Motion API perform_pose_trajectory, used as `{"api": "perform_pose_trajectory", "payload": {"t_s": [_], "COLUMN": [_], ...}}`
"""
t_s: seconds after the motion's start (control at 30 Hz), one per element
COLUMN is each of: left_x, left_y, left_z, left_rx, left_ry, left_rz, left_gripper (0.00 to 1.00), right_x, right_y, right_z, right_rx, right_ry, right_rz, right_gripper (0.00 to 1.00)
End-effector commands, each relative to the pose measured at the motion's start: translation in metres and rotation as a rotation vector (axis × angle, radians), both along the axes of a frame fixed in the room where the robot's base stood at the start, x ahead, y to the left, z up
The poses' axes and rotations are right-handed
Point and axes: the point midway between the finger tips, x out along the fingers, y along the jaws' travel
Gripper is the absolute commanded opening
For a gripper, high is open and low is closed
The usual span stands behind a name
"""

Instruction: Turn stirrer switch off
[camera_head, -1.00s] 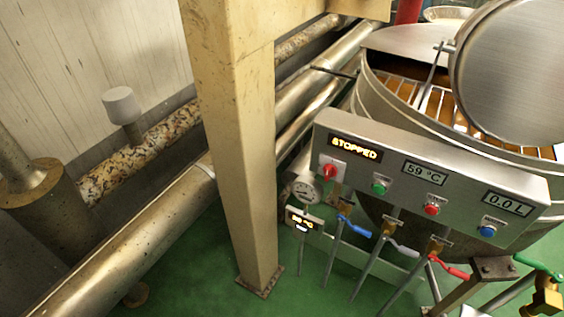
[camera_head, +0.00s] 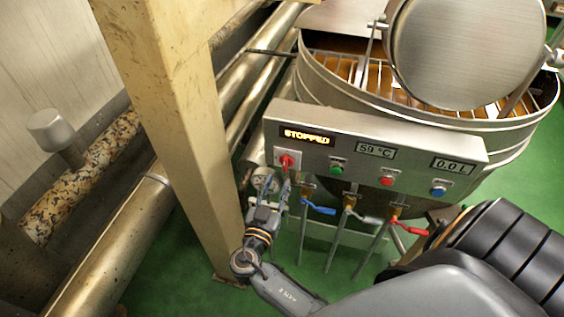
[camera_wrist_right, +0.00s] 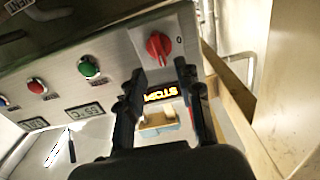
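The stirrer switch is a red rotary knob on a white plate (camera_head: 287,161), at the left end of the steel control panel (camera_head: 400,145). In the right wrist view the red knob (camera_wrist_right: 158,47) shows just beyond my fingertips, with a "0" mark to its right. The display (camera_head: 307,136) above it reads STOPPED. My right gripper (camera_wrist_right: 160,68) is open, its two dark fingers apart and pointing at the knob. In the head view the gripper (camera_head: 283,183) is just below the knob. I cannot tell whether a finger touches it. My left gripper is not in view.
A green button (camera_head: 338,169), a red button (camera_head: 386,180) and a blue button (camera_head: 438,190) sit to the right. Valves with blue, grey and red handles hang below the panel. A beige post (camera_head: 180,120) stands close on the left. The kettle (camera_head: 480,135) is behind.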

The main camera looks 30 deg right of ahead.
Motion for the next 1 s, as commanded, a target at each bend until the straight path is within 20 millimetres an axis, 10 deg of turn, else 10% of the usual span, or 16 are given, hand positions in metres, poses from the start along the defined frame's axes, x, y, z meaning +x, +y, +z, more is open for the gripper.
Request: {"api": "perform_pose_trajectory", "payload": {"t_s": [0.33, 0.77, 1.0], "left_x": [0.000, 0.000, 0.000], "left_y": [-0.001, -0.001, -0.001], "left_z": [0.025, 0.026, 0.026], "left_rx": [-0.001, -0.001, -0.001], "left_ry": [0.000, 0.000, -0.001], "left_rz": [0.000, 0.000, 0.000], "left_gripper": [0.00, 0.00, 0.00], "right_x": [0.039, 0.045, 0.045], "right_y": [-0.045, -0.053, -0.053], "right_z": [0.002, -0.001, -0.001], "right_rx": [-0.002, 0.000, 0.000], "right_ry": [0.002, 0.003, 0.003], "right_rz": [-0.001, 0.000, 0.000], "right_gripper": [0.35, 0.35, 0.00]}}
